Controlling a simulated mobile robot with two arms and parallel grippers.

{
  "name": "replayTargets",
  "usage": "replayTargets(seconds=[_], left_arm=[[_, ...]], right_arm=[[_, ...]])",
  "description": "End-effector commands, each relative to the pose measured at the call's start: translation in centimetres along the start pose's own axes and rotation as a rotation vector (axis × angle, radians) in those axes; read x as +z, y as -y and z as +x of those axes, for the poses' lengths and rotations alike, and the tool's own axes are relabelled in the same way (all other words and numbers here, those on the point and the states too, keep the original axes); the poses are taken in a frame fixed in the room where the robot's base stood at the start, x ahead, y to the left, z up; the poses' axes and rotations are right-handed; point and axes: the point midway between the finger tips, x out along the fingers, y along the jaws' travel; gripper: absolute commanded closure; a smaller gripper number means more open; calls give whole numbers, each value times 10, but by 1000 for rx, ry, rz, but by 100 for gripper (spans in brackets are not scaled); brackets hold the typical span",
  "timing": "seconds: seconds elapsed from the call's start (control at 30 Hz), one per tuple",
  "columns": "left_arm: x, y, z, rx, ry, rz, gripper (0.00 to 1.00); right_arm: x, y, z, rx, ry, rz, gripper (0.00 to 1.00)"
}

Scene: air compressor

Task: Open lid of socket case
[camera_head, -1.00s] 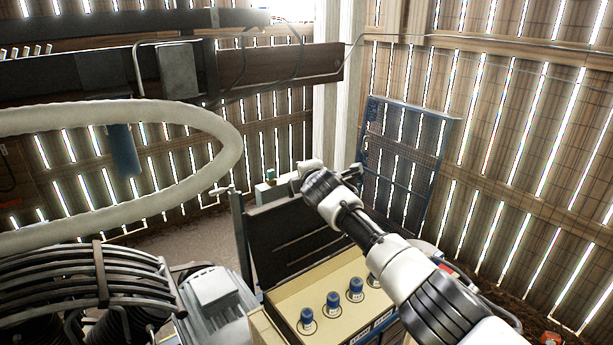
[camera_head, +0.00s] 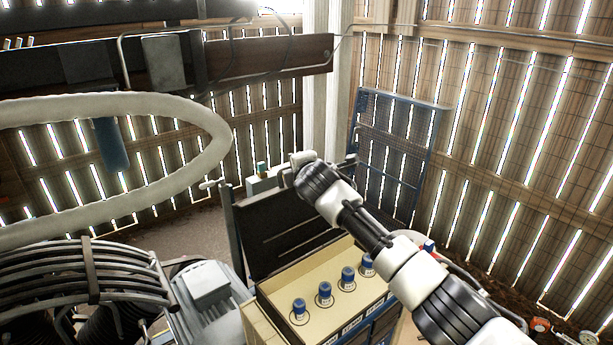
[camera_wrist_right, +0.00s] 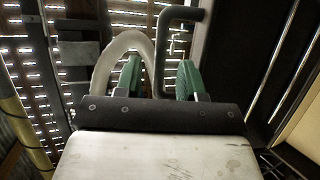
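The socket case (camera_head: 265,330) is an open tan-topped box with several blue-capped sockets (camera_head: 325,291) standing in it. Its black lid (camera_head: 275,225) stands upright at the back, tilted away from the tan top. My right arm reaches over the case to the lid's upper edge, and its wrist hides that corner. In the right wrist view my right gripper (camera_wrist_right: 160,65) has two green fingers set apart. A dark bent bar (camera_wrist_right: 182,14) shows between and beyond them; I cannot tell if they touch it. The black panel (camera_wrist_right: 235,50) beside them appears to be the lid. My left gripper is not in view.
A grey motor (camera_head: 210,290) and a ribbed compressor part (camera_head: 60,290) stand left of the case. A thick pale hose (camera_head: 215,145) loops above them. A blue mesh frame (camera_head: 395,150) leans against the slatted wall behind my arm.

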Motion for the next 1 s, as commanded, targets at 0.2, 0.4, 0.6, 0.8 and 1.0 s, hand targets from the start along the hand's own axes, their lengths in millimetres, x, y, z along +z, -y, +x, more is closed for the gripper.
replayTargets(seconds=[0.2,0.4,0.6,0.8,1.0], left_arm=[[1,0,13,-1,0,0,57],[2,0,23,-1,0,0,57],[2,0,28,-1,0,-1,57],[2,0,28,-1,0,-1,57],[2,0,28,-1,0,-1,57]], right_arm=[[0,3,-28,4,-1,-1,61],[0,2,-55,4,-1,-1,61],[0,1,-71,1,-1,0,61],[0,0,-75,0,-1,0,61],[0,1,-75,0,-1,0,61]])
